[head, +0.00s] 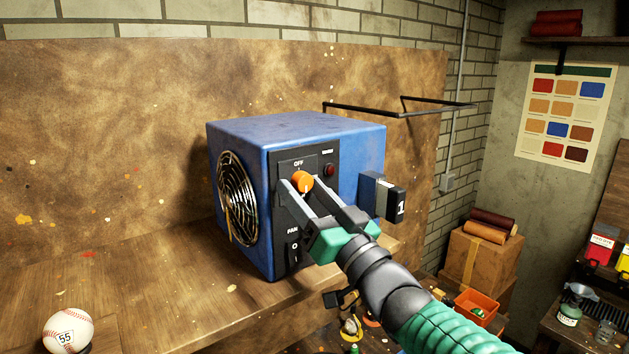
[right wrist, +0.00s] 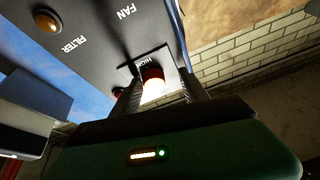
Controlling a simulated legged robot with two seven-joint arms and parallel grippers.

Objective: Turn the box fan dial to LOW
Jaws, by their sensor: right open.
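The blue box fan (head: 300,128) stands on the wooden bench with a round grille on its left face. Its black panel carries an orange dial (head: 302,182) below the word OFF. My right gripper (head: 307,189) is open, its two fingers reaching to either side of the dial. My left gripper is out of view.
A red button (head: 329,170) sits right of the dial and a rocker switch (head: 293,250) below it. A dark block marked 1 (head: 397,204) juts out at the fan's right. A baseball (head: 68,331) lies front left.

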